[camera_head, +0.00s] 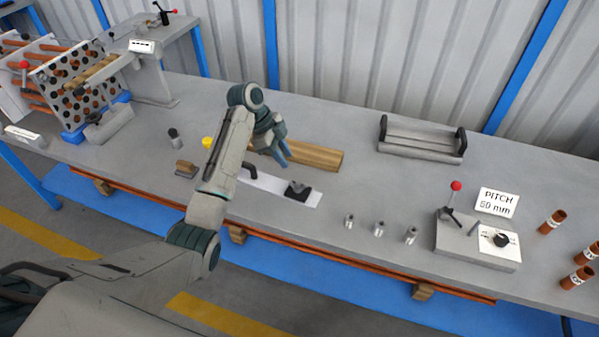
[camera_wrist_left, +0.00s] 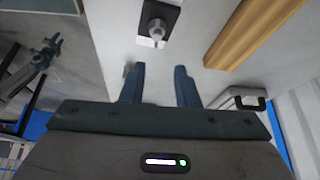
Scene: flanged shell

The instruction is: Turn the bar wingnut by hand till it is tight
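A small dark block (camera_head: 298,191) sits on the right part of a white strip on the bench. In the left wrist view it is a dark square plate (camera_wrist_left: 170,14) with a round grey metal fitting (camera_wrist_left: 156,29) on it. I cannot make out the wings of a bar wingnut. My left gripper (camera_head: 282,158) is above the bench, behind and left of the block. In the left wrist view its fingers (camera_wrist_left: 160,84) are apart with nothing between them, short of the plate. A dark claw shape (camera_wrist_left: 46,52), seemingly my right gripper, hangs off the bench's front side, too small to judge.
A wooden block (camera_head: 318,158) lies just behind the dark block. A black curved handle (camera_head: 249,170) stands on the strip's left part. Several metal cylinders (camera_head: 379,229) and a red-knobbed lever box (camera_head: 477,240) stand to the right. A grey tray (camera_head: 422,140) is farther back.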

